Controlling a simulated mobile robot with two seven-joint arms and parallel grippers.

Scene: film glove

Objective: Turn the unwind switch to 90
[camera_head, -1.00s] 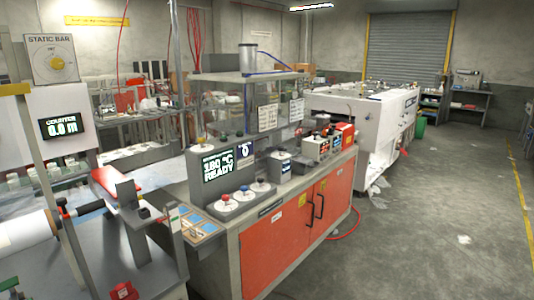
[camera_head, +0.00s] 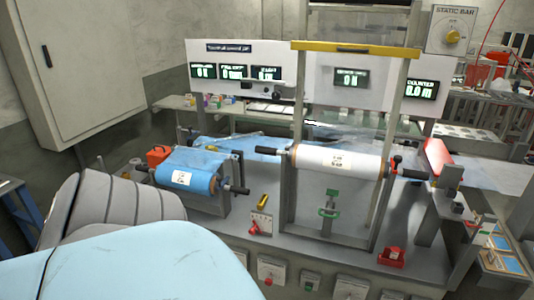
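A film machine with a grey bench (camera_head: 330,240) stands ahead of me. A blue roll (camera_head: 186,178) is on its left and a white roll (camera_head: 338,162) is in the middle. A plate with a red lever (camera_head: 261,225) stands on the bench below the blue roll. The labels are too small to read, so I cannot tell which one is the unwind switch or its angle. Neither gripper is in view.
Display panels (camera_head: 248,70) stand behind the rolls. The STATIC BAR dial (camera_head: 452,36) is at the upper right, near the counter display (camera_head: 422,89). A red box-like part (camera_head: 391,256) sits at the bench's front right. A large pale blue and ribbed grey shape covers the lower left.

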